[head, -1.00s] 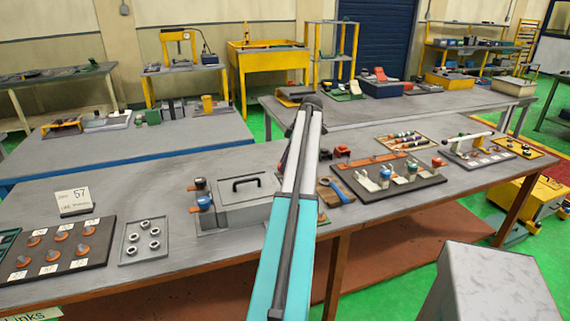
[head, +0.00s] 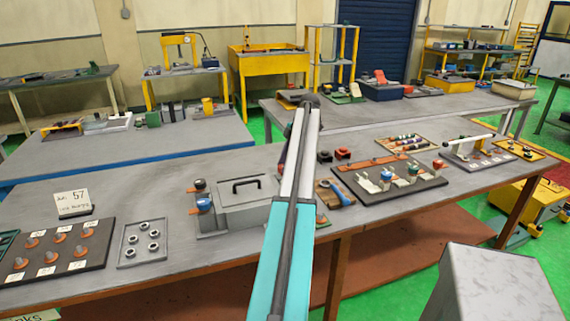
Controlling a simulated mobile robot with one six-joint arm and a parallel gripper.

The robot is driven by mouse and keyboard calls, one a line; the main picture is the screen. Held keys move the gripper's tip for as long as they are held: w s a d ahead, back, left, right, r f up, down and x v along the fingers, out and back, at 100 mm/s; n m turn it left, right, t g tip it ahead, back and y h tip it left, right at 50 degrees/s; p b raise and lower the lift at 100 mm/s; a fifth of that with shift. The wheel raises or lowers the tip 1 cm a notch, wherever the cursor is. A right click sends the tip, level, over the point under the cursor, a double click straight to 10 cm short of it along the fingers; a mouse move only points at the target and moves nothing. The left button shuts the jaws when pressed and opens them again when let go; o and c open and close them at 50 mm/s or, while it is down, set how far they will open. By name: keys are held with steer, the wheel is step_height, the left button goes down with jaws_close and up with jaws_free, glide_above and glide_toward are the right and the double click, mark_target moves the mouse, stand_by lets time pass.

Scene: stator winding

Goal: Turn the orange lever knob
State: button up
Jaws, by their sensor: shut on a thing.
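A dark board (head: 97,262) at the left front of the bench carries several round orange knobs (head: 80,251) with grey tops, each beside a white label. I cannot tell which of these is the orange lever knob. My arm rises through the middle of the view and bends at a dark joint above the bench. My gripper is hidden behind my own arm, so its jaws and what they touch do not show.
A grey box (head: 245,212) with a black handle stands left of my arm, with black and blue knobs at its left side. A blue-handled tool (head: 340,194) lies right of my arm.

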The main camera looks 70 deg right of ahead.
steer(key=o, duration=1.1)
steer(key=shift+f, duration=0.2)
steer(key=shift+c, duration=0.2)
steer(key=shift+r, duration=0.2)
